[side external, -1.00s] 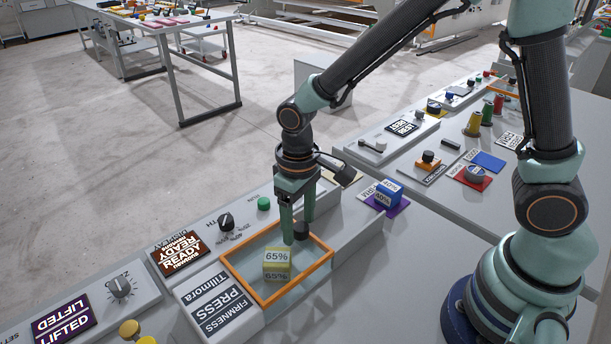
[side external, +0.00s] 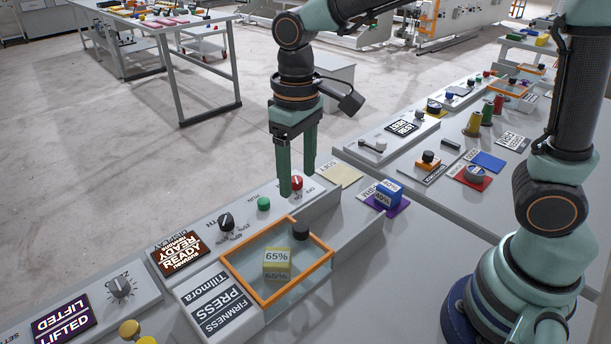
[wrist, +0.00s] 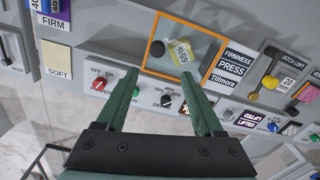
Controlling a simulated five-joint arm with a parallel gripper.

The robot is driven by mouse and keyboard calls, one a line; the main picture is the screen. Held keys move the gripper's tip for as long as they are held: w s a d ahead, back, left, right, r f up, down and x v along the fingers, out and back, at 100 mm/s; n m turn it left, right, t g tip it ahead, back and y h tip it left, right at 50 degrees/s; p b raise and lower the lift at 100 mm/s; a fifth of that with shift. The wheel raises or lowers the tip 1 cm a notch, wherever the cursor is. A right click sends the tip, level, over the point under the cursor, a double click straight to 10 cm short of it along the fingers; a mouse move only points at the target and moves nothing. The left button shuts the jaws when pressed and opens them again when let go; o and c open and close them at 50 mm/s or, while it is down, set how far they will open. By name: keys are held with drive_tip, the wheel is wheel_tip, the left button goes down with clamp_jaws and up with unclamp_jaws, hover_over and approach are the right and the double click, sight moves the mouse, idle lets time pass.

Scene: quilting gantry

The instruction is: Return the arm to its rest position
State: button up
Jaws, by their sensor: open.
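My gripper (side external: 298,193) is open and empty. In the side external view it hangs fingers down above the back of the console, over the red knob (side external: 296,183) and near the green button (side external: 264,203). In the wrist view my gripper (wrist: 172,132) shows two green fingers apart, with nothing between them but the console below. My arm reaches from its base at the right to the raised wrist. The yellow 65% block (side external: 277,263) sits inside the orange-framed press bay (side external: 262,303), apart from the fingers.
A black knob (side external: 301,231) stands at the bay's back corner. A blue block (side external: 388,194) sits on a purple pad to the right. The READY display (side external: 180,254) and a dial (side external: 121,288) lie left. Thread spools (side external: 473,124) stand on the far right table. Space above the console is clear.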

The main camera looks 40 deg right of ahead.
drive_tip(key=s+d+r+m+t, duration=0.1)
drive_tip(key=s+d+r+t, duration=0.1)
drive_tip(key=d, duration=0.4)
drive_tip(key=s+d+r+m+t, duration=0.1)
drive_tip(key=s+d+r+t, duration=0.2)
drive_tip(key=d, duration=0.4)
drive_tip(key=shift+s+d+r+m+t, duration=0.2)
drive_tip(key=shift+s+d+m+t, duration=0.1)
drive_tip(key=shift+s, duration=0.2)
